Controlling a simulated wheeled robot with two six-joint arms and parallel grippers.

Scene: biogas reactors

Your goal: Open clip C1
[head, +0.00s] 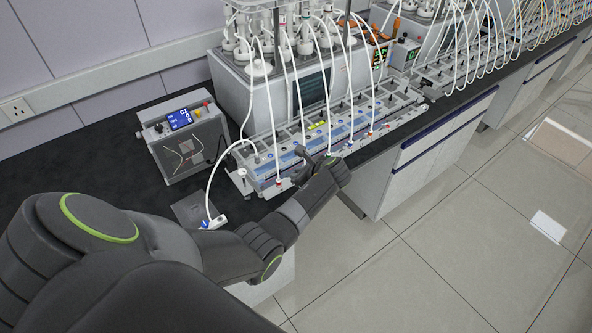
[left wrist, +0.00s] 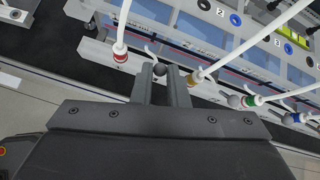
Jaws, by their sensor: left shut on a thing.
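My left gripper (head: 306,156) reaches the front edge of the long grey bottle unit (head: 400,122). In the left wrist view its two fingers (left wrist: 160,88) are close together, shut on a small dark round knob (left wrist: 158,70), which looks like a clip lever end. The knob sits between a white tube with a red ring (left wrist: 120,54) and one with a yellow-brown ring (left wrist: 196,76). Other grey knobs (left wrist: 234,100) stand along the same rail to the right. The label C1 cannot be read, so I cannot confirm which clip this is. My right gripper is out of view.
White tubes arch over the unit to a reactor box (head: 240,92) behind. A control box with a blue display (head: 180,118) stands to the left on the black bench (head: 100,165). Floor in front is clear.

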